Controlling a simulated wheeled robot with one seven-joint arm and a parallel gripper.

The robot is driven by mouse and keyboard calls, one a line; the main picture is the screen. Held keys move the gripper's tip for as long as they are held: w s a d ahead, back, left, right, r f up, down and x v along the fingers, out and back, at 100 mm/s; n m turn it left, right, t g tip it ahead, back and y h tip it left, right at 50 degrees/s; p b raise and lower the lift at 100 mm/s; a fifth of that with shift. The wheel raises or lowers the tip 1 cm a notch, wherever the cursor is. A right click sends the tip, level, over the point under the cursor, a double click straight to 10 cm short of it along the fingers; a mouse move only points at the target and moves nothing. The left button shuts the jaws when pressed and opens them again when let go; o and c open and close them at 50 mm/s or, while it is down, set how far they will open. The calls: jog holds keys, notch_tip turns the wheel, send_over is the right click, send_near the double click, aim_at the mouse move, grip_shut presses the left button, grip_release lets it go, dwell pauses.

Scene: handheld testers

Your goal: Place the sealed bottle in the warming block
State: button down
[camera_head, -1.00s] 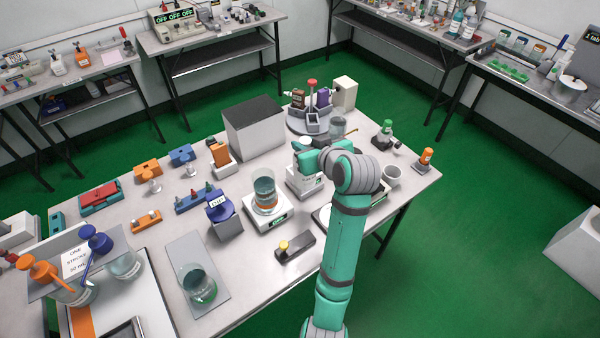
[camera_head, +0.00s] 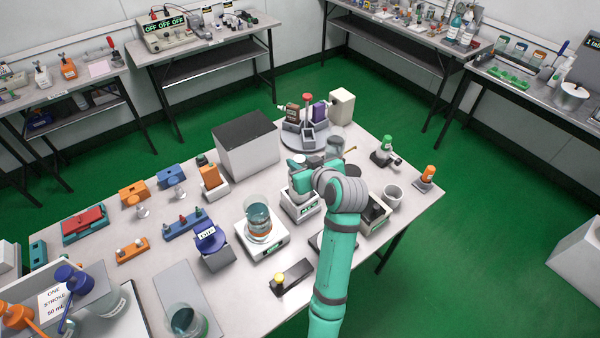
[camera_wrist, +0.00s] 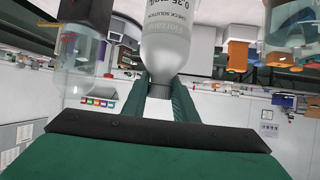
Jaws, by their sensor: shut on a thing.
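My gripper (camera_wrist: 160,92) is shut on the neck and cap of a pale translucent bottle (camera_wrist: 166,40) labelled as a check solution. The wrist view looks inverted, with the bottle's cap toward the bottom of the picture. In the head view my gripper (camera_head: 300,165) is above a white box with a small display (camera_head: 306,210). The bottle is mostly hidden there, and I cannot tell whether it touches the box. A dark-topped box (camera_head: 375,212) stands just right of my arm. I cannot tell which box is the warming block.
A scale (camera_head: 262,252) bearing a beaker of liquid (camera_head: 260,222) is left of my gripper. A round carousel (camera_head: 304,135) and a glass vessel (camera_head: 334,145) are behind it. A white cup (camera_head: 392,196) and an orange-capped item (camera_head: 428,174) stand at the right.

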jog(key=shift+w+d+f, duration=0.1)
jog(key=shift+d+f, duration=0.05)
jog(key=shift+f, duration=1.75)
